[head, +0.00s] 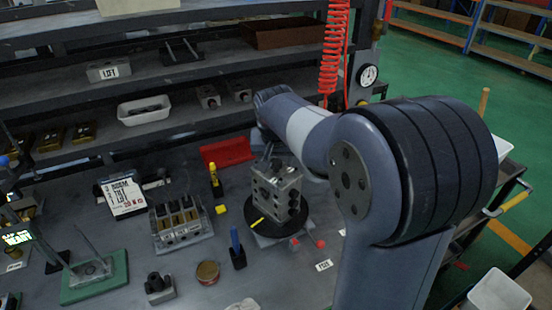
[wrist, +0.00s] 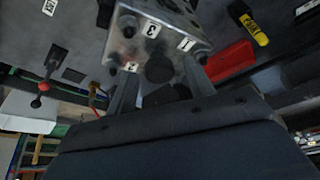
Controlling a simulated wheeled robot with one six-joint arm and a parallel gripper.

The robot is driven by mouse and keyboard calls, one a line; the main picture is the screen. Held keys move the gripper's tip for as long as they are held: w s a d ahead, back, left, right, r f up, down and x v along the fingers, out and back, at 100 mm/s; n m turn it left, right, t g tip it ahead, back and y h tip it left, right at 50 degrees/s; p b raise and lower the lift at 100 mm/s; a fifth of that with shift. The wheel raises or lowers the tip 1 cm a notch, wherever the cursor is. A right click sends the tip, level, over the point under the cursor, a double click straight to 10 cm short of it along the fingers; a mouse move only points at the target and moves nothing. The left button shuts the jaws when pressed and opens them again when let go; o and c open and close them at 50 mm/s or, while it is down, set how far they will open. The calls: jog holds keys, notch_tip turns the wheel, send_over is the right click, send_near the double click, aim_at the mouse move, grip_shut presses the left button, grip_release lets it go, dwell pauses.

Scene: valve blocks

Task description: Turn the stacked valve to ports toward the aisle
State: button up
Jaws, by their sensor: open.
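The stacked valve (head: 277,192) is a grey metal block with dark round ports on its near face. It stands upright on a black round turntable (head: 263,228) on the bench. In the wrist view the valve (wrist: 178,18) fills the top middle, with white labels 1, 2 and 3 and dark round ports. My gripper (wrist: 158,72) is open, its two fingers apart and reaching up to the valve's near end. I cannot tell whether they touch it.
A red bracket (head: 228,152) lies behind the valve, with a yellow marker (head: 216,180) left of it. A manifold block (head: 180,226), a blue-handled tool (head: 237,250) and a round tin (head: 207,272) stand left. Red knobs (head: 321,244) lie right. Shelves rise behind.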

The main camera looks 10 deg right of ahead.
jog(key=shift+c, duration=0.3)
grip_shut()
jog(key=shift+n, duration=0.3)
jog(key=n+y, duration=0.1)
jog(key=n, duration=0.1)
jog(key=shift+d+n+y+p, duration=0.15)
jog(key=shift+n+y+p, duration=0.15)
jog(key=shift+n+p, duration=0.1)
jog(key=n+y, duration=0.1)
jog(key=n, duration=0.2)
jog(key=shift+d+n, duration=0.1)
jog(key=shift+n, duration=0.2)
jog(key=n+y, duration=0.1)
jog(key=n, duration=0.2)
jog(key=shift+w+n+g, duration=0.1)
jog(key=shift+n+g, duration=0.2)
jog(key=shift+g, duration=0.1)
jog(key=shift+d+n+g+y+b, duration=0.1)
jog(key=shift+n+g+y+b, duration=0.45)
jog(key=shift+n, duration=0.95)
